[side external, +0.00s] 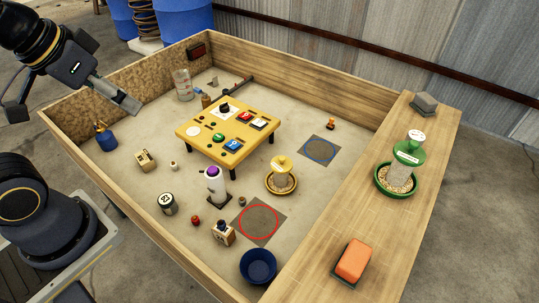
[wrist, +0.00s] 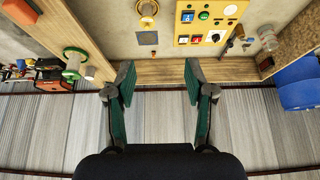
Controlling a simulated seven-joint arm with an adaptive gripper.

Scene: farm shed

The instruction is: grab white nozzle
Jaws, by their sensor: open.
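A white bottle-like piece (side external: 214,188) with a purple top and a short side spout stands upright on a dark square base, in front of the yellow panel table. It is the likeliest white nozzle, though I cannot tell for certain. A tiny whitish piece (side external: 174,165) lies on the floor to its left. My gripper (side external: 128,104) is high at the upper left of the side view, above the box's left wall and well apart from both. In the wrist view my gripper (wrist: 159,66) shows two spread green-padded fingers with nothing between them. I cannot make out the bottle there.
The yellow panel table (side external: 205,138) stands mid-box. A yellow feeder (side external: 281,178), dark blue bowl (side external: 258,265), black-and-white jar (side external: 168,204) and wooden block (side external: 223,233) surround the bottle. Wooden walls (side external: 300,75) enclose the box. A green feeder (side external: 402,168) is on the right ledge.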

